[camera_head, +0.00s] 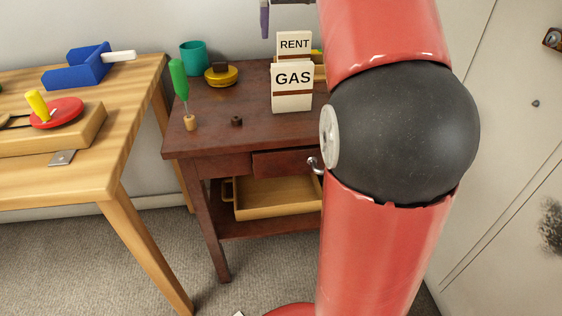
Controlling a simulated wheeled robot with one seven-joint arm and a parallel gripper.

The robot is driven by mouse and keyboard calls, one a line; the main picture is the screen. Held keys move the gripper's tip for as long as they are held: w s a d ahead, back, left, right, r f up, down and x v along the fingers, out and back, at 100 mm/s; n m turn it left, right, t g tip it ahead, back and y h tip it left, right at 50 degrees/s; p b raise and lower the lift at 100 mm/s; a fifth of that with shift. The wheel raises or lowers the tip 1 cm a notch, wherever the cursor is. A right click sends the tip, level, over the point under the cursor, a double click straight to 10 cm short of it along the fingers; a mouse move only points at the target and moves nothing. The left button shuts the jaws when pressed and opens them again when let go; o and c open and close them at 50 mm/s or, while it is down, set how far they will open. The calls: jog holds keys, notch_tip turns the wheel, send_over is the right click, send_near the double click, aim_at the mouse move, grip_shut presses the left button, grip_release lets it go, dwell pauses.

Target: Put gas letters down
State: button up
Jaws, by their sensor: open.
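An off-white upright holder labelled GAS (292,88) stands on the dark reddish-brown table (222,122). A similar one labelled RENT (294,44) stands behind it, its lower part hidden by GAS. No separate letters can be made out. A purple-grey part at the top edge looks like my gripper (289,8), above and behind the RENT sign. One finger shows at its left; the rest is cut off by the frame or hidden by my arm. It looks open, with nothing seen in it.
A tan tray (277,197) sits below. A wooden table (70,183) stands left. My red arm hides the right side.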

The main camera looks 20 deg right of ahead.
jog(key=s+a+f+n, duration=0.1)
jog(key=s+a+f, duration=0.3)
jog(key=s+f, duration=0.3)
jog(key=s+a+f+n, duration=0.1)
jog(key=s+a+f, duration=0.4)
jog(key=s+f, duration=0.2)
jog(key=s+a+f+n+t+y, duration=0.1)
jog(key=s+a+f, duration=0.3)
jog(key=s+f, duration=0.3)
notch_tip(320, 180, down, 3)
jog(key=shift+s+a+f, duration=0.1)
jog(key=shift+s+a, duration=0.05)
jog(key=shift+a, duration=0.25)
